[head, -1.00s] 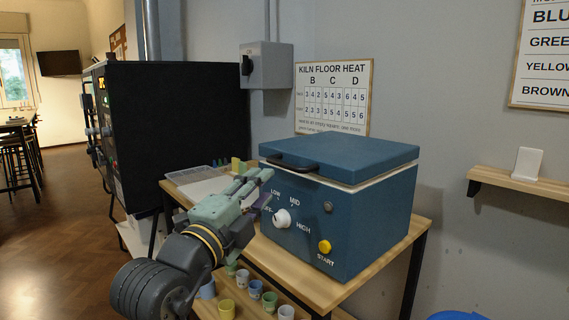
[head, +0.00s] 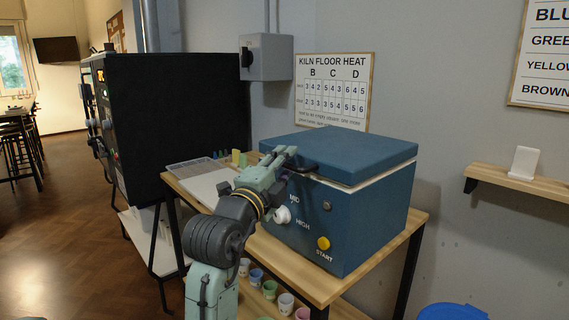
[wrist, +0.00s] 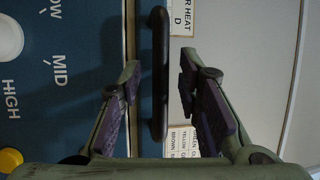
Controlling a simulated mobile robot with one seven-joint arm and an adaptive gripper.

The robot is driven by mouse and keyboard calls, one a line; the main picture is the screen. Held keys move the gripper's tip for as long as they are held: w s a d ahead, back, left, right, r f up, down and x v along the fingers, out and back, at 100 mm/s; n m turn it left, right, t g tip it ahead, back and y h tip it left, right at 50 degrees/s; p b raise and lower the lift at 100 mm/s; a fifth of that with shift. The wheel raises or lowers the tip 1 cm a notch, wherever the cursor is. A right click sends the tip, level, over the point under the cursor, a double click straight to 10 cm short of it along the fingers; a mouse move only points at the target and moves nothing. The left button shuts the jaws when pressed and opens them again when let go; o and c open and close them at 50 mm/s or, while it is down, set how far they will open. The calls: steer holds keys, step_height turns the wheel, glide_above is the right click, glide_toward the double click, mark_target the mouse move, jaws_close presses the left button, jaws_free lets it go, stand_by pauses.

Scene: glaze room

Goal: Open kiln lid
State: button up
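The blue kiln (head: 350,225) stands on a wooden table, its lid (head: 345,148) lying closed on the body. A dark bar handle (wrist: 158,75) sits at the lid's front edge. In the head view it is mostly hidden by my gripper (head: 288,158), which is at the lid's front left. In the wrist view my gripper (wrist: 157,95) is open, with one finger on each side of the handle and gaps to both. I cannot tell how deep the handle lies between the fingers. The white dial (head: 282,214) and the yellow START button (head: 323,243) are on the kiln's front.
A black cabinet (head: 180,130) stands at the left. A grey switch box (head: 265,58) and a heat chart (head: 333,90) are on the wall behind the kiln. Small cups (head: 256,276) stand on the shelf below. The space above the lid looks clear.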

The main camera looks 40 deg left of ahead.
steer(key=shift+c, duration=0.3)
jaws_close()
stand_by(0.5)
